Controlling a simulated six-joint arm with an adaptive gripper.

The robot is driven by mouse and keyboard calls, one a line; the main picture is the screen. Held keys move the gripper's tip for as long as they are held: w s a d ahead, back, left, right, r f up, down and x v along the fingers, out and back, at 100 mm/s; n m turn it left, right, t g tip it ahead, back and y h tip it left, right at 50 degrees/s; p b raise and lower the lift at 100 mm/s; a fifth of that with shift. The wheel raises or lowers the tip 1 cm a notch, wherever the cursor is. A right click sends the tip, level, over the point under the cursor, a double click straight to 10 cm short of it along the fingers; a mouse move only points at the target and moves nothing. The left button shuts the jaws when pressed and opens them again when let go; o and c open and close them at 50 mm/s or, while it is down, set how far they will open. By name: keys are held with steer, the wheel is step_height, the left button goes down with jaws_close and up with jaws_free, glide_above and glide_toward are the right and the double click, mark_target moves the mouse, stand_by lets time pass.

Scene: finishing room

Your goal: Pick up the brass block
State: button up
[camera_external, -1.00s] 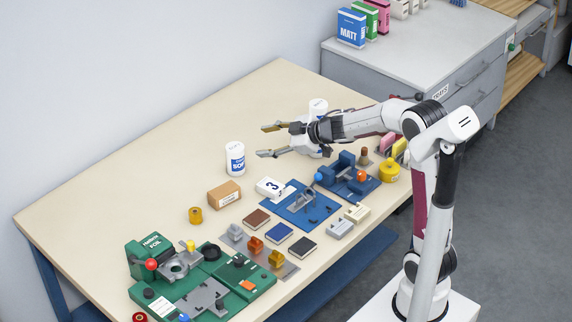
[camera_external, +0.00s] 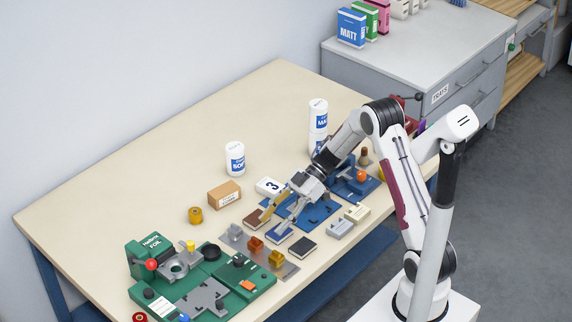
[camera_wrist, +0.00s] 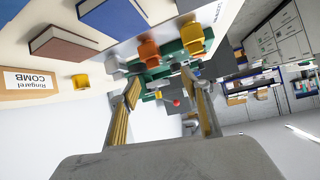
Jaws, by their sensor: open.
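The brass block, a yellow-gold piece (camera_external: 276,259), stands on a grey metal plate (camera_external: 290,270) at the front of the table. An orange-copper block (camera_external: 256,244) stands beside it, and a grey block (camera_external: 235,232) is at the plate's far end. In the wrist view the yellow block (camera_wrist: 193,38) is right of the orange block (camera_wrist: 149,50). My gripper (camera_external: 271,223) is open and empty, pointing down and left over the brown and blue pads, short of the plate. Its two fingers (camera_wrist: 158,84) are apart in the wrist view.
A cardboard box (camera_external: 224,195) and yellow roll (camera_external: 195,215) stand behind. The table's back left is clear.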

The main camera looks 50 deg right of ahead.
mark_target(276, 255)
steer(key=s+g, duration=0.1)
steer(key=s+f, duration=0.1)
steer(key=s, duration=0.1)
steer(key=s+f+g+y, duration=0.1)
steer(key=shift+s+d+f+n+g, duration=0.25)
steer(key=shift+s+n+g, duration=0.05)
steer(key=shift+s, duration=0.05)
steer(key=shift+a, duration=0.1)
steer(key=shift+x, duration=1.2)
steer(key=shift+a, duration=0.1)
steer(key=shift+s+x, duration=0.2)
steer(key=shift+x, duration=0.7)
steer(key=shift+s+x, duration=0.25)
steer(key=shift+x, duration=0.7)
steer(key=shift+a+f, duration=0.25)
steer(key=shift+a, duration=0.35)
